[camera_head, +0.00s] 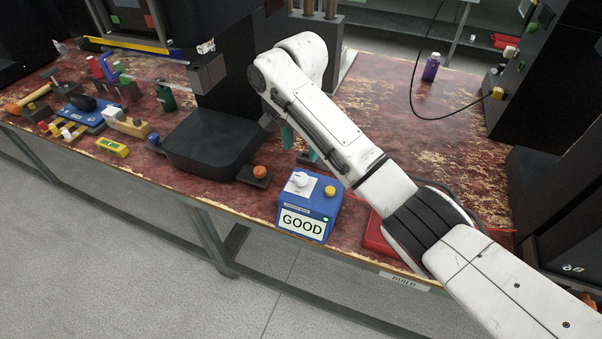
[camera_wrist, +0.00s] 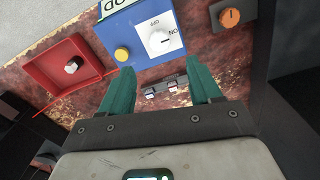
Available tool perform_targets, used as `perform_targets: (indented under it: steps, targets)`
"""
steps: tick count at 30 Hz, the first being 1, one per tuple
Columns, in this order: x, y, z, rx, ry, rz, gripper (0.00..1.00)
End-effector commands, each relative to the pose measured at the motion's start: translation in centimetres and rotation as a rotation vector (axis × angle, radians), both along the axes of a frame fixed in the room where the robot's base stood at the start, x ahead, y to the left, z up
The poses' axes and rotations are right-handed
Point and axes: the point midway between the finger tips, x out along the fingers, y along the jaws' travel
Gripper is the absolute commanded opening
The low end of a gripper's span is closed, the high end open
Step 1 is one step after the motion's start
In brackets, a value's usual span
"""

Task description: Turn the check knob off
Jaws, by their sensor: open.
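The check knob is a white knob (camera_head: 301,178) on top of a blue box (camera_head: 307,204) at the bench's front edge. The box front reads GOOD, with a small green light. In the wrist view, the white knob (camera_wrist: 160,40) sits on a white plate with ON and OFF marks. A dark line on it seems to point towards the ON side. My gripper (camera_wrist: 161,65) is open and empty, its teal fingers apart, with the knob ahead of them and untouched. In the head view, the gripper (camera_head: 300,146) is partly hidden behind my arm.
A yellow button (camera_head: 330,191) is beside the knob. An orange knob on a black block (camera_head: 260,172) stands to the left. A red tray (camera_wrist: 42,72) holds a small black-and-white part. A black machine base (camera_head: 207,143) and several tools crowd the left bench.

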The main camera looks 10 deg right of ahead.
Motion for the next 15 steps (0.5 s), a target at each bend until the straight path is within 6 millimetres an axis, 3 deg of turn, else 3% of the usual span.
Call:
perform_targets:
  steps: [9,15]
  targets:
    - [-0.1,-0.1,-5.8,-0.001,0.004,0.001,0.63]
    - [-0.1,0.0,-8.5,-0.001,0.001,0.002,0.63]
